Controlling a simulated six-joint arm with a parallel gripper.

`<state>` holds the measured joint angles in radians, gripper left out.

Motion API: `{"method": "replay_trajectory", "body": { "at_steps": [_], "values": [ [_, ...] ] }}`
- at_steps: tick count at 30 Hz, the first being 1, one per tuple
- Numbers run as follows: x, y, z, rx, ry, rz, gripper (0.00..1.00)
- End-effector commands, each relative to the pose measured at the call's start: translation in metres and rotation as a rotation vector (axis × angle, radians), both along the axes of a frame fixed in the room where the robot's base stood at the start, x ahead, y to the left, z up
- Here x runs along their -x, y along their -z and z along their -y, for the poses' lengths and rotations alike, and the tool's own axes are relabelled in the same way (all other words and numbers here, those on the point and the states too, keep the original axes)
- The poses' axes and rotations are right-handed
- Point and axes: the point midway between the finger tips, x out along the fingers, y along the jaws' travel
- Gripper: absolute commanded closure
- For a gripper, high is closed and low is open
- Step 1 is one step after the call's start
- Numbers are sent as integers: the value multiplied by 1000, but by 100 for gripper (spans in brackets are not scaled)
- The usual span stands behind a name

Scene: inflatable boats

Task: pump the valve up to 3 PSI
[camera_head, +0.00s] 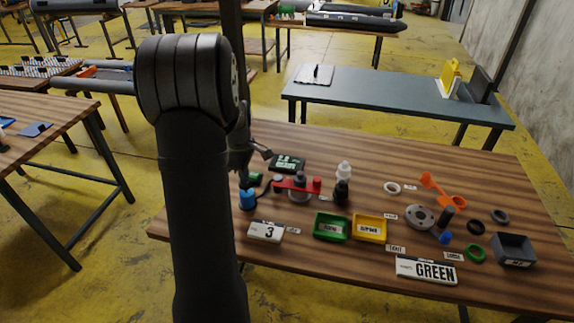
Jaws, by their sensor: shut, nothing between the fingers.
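My gripper (250,160) is at the far left part of the wooden table, partly behind my own arm; it is shut and empty. A dark display box (289,162) with green digits lies just right of it, its reading too small to make out. A valve fitting (299,190) with a red bar across it stands in front of the display. A blue cylinder (247,199) and a green piece (253,180) stand below the gripper, with a dark hose leading toward the fitting. A white card (265,231) reading "3" stands at the front.
A white bottle (344,171) and a black bottle (341,193) stand right of the valve. Green (331,239) and yellow (370,240) trays and a "GREEN" sign (426,270) are in front. Rings, an orange tool (442,189) and a grey box (512,249) lie right.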

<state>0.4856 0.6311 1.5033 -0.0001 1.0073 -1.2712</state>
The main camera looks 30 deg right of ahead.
Motion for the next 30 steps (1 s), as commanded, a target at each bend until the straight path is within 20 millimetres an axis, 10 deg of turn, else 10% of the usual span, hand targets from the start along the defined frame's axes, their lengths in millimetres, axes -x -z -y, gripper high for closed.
{"method": "replay_trajectory", "body": {
  "at_steps": [16, 30],
  "values": [
    [0, 16, 0, 0, 0, 0, 100],
    [0, -19, 0, 1, 0, 1, 100]
  ]
}}
